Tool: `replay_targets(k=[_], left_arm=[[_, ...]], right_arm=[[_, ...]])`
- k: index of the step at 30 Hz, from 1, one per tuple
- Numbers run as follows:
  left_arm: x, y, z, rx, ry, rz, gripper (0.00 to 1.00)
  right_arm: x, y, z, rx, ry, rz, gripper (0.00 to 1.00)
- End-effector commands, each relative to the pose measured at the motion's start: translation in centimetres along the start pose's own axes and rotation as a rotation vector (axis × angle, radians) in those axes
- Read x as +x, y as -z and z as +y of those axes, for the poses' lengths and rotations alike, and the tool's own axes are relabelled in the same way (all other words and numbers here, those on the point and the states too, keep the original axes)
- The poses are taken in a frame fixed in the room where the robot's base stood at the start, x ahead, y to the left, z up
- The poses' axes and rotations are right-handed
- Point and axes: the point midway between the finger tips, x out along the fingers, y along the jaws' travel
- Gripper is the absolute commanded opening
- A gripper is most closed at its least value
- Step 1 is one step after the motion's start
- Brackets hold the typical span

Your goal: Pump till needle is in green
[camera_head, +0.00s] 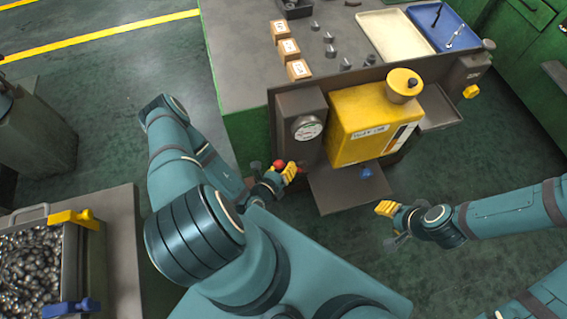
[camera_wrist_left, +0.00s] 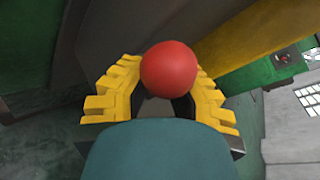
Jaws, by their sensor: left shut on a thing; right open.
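A gauge (camera_head: 307,127) with a pale round dial sits on the dark housing left of a yellow tank (camera_head: 362,118). Its needle is too small to read. My left gripper (camera_head: 290,172) is shut on a red ball knob (camera_head: 279,165) below the gauge. In the left wrist view the red knob (camera_wrist_left: 168,67) sits between the yellow fingers of the left gripper (camera_wrist_left: 160,95); the lever behind it is mostly hidden. My right gripper (camera_head: 385,208) is open and empty, right of and below the yellow tank, apart from everything.
A grey-topped bench (camera_head: 245,60) behind holds labelled wooden blocks (camera_head: 289,48), several small metal parts, a cream tray (camera_head: 395,38) and a blue tray (camera_head: 440,27). A dark shelf (camera_head: 340,190) juts out under the tank. A bin of metal parts (camera_head: 70,270) stands at left.

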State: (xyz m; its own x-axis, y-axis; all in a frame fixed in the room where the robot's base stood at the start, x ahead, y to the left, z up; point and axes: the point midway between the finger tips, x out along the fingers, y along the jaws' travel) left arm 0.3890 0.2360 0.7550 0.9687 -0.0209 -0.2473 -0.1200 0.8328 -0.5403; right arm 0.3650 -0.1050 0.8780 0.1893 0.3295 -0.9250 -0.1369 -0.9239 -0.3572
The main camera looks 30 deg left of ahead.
Motion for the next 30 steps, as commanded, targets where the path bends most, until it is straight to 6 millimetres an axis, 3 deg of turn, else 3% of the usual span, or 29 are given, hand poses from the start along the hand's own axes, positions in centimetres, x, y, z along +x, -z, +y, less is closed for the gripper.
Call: replay_targets(k=[4, 15, 16, 18, 30], left_arm=[[0.25, -0.39, -0.60, 0.026, -0.020, 0.021, 0.00], [0.33, -0.19, -0.47, 0.033, -0.028, 0.028, 0.00], [0.33, -0.19, -0.47, 0.033, -0.028, 0.028, 0.21], [0.31, -0.18, -0.46, 0.033, -0.028, 0.029, 0.46], [-0.22, -0.16, -0.42, 0.032, -0.030, 0.030, 0.48]], right_arm=[[-1.35, 0.11, -0.42, 0.001, 0.002, -0.001, 0.48], [-1.35, 0.09, -0.40, 0.001, 0.003, -0.002, 0.48], [-1.35, 0.09, -0.40, 0.001, 0.002, -0.002, 0.48], [-1.35, 0.09, -0.40, 0.001, 0.002, -0.002, 0.48], [-1.36, 0.11, -0.40, 0.001, 0.002, -0.001, 0.48]])
